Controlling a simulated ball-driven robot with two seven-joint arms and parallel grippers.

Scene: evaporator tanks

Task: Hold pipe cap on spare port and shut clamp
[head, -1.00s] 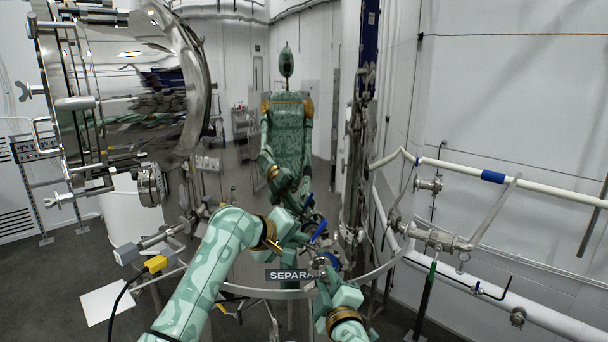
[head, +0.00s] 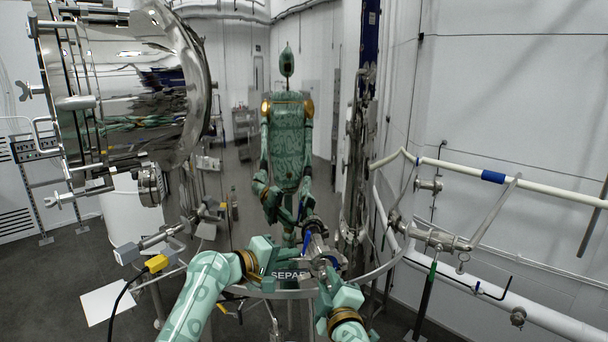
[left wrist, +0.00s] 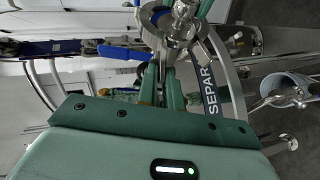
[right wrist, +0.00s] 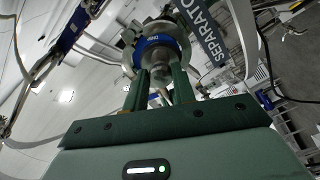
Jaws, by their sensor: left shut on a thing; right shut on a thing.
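The spare port (head: 315,243) is a metal pipe stub in the lower middle of the head view. My right gripper (head: 327,277) is just below it. In the right wrist view (right wrist: 160,88) its fingers are shut on the pipe cap (right wrist: 160,73), a metal piece below a blue ring (right wrist: 153,44). My left gripper (head: 303,265) is left of the port. In the left wrist view (left wrist: 164,75) its fingertips are shut beside the metal fitting, seemingly on part of the clamp (left wrist: 178,32). The fingers hide the grip, and I cannot tell whether the clamp is closed.
A blue lever (left wrist: 122,52) stands close to my left fingers. The SEPARATOR label (left wrist: 211,92) sits on the curved metal rim (head: 385,270). White pipes (head: 540,194) run along the right wall. A polished tank (head: 140,90) fills the upper left.

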